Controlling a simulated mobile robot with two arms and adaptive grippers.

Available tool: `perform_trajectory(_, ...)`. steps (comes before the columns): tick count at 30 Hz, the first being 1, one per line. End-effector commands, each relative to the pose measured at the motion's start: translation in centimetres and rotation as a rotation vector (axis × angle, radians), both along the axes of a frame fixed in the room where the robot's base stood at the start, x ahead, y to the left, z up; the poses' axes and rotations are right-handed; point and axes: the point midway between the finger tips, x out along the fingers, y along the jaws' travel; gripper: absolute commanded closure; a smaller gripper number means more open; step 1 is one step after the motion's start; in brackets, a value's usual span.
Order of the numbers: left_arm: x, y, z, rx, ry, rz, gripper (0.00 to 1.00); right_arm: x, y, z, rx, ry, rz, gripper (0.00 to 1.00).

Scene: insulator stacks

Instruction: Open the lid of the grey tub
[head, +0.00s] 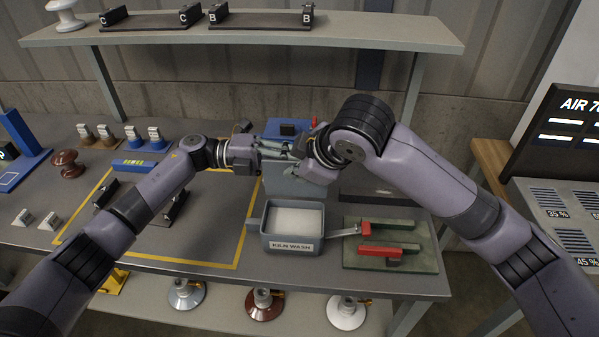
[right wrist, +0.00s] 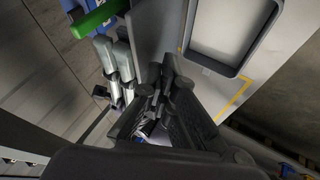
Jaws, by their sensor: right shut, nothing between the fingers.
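The grey tub (head: 292,243) stands near the table's front edge, with a label ending in WASH. Its pale inside is visible from above. The tub's grey lid (head: 290,184) stands raised at the back of the tub; it also shows as a grey panel in the right wrist view (right wrist: 155,35). My right gripper (head: 300,163) is shut and empty close to the lid's upper edge; whether it touches the lid is unclear. It shows shut in the right wrist view (right wrist: 168,72). My left gripper (head: 272,150) is beside it, behind the lid's top, its fingers partly hidden.
A green board (head: 425,262) with red-handled parts lies right of the tub. A handle-like bar (head: 343,232) sticks out from the tub's right side. A blue item (head: 285,127) stands behind the lid. A shelf (head: 380,30) runs above. Yellow tape (head: 180,262) marks an area to the left.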

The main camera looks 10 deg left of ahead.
Motion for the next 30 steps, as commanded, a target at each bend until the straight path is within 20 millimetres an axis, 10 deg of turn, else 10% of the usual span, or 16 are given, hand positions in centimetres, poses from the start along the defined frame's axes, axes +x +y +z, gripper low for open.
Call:
perform_trajectory(15, -0.3, 0.0, -1.0, 0.017, 0.004, -0.007, 1.0, 1.7, -0.1, 0.1, 0.0, -0.004, -0.006, 1.0)
perform_trajectory(24, -0.4, -0.2, -0.7, 0.013, 0.001, -0.01, 0.72, 1.7, -0.1, 0.1, -0.001, -0.004, -0.006, 1.0)
perform_trajectory(30, -0.3, -0.2, -0.4, 0.008, -0.001, -0.012, 0.7, 1.7, -0.1, 0.0, -0.002, -0.002, -0.006, 1.0)
